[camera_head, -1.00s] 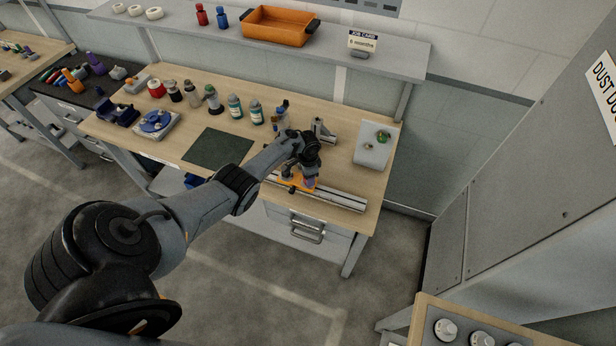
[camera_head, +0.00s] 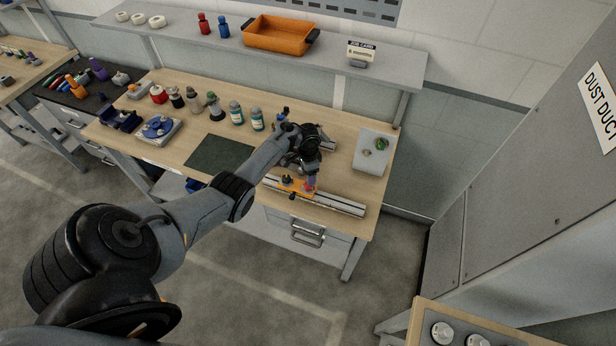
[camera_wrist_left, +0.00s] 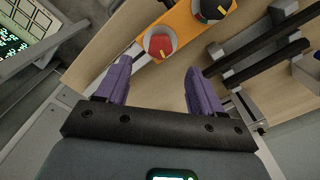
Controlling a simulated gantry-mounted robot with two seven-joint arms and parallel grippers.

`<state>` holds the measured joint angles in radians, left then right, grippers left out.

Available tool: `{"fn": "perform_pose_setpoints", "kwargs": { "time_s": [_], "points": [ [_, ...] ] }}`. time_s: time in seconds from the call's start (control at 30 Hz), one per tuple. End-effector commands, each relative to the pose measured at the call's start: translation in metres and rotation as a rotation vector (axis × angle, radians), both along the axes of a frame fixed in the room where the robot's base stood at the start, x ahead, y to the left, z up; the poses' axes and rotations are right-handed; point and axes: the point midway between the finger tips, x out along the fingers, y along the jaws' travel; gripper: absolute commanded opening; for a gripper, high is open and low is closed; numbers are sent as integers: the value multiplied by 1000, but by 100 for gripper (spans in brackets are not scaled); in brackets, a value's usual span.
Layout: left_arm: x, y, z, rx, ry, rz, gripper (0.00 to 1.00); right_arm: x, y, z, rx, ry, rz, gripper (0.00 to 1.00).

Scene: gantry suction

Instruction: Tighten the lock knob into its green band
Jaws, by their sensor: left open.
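An orange plate (camera_head: 298,187) sits on the metal rail (camera_head: 335,201) at the bench's front edge. It carries a red-topped knob (camera_wrist_left: 160,42) and a black knob (camera_wrist_left: 213,9), each with a yellow pointer mark. The black knob also shows in the head view (camera_head: 287,179), left of my gripper. In the head view the gripper (camera_head: 311,181) is over the plate's right end.
Behind the arm, several bottles (camera_head: 236,112) stand on the bench. A dark mat (camera_head: 219,154) lies left of the arm. An orange bin (camera_head: 277,36) stands on the shelf above.

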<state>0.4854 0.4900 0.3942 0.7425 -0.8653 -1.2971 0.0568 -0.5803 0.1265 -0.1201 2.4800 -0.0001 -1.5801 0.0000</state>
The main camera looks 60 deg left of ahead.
Motion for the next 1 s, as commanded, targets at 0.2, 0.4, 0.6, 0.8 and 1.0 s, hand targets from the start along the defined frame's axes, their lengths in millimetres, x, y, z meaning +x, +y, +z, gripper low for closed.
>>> {"fn": "perform_pose_setpoints", "kwargs": {
  "time_s": [0.2, 0.4, 0.6, 0.8, 1.0],
  "points": [
    [0, 0, 29, 0, -1, 0, 67, 0, 0, 10, 1, 0, -1, 43],
    [0, 0, 37, 1, 0, 0, 67, 0, 1, 12, 5, 0, -4, 43],
    [0, 0, 37, 1, 0, 0, 67, 0, 2, 12, 10, -1, -6, 43],
    [-1, 1, 37, 2, 3, 26, 67, 0, 2, 12, 10, -1, -7, 43],
    [-12, 20, 41, 82, 86, 382, 67, 0, 2, 12, 9, 1, -6, 43]
  ]
}}
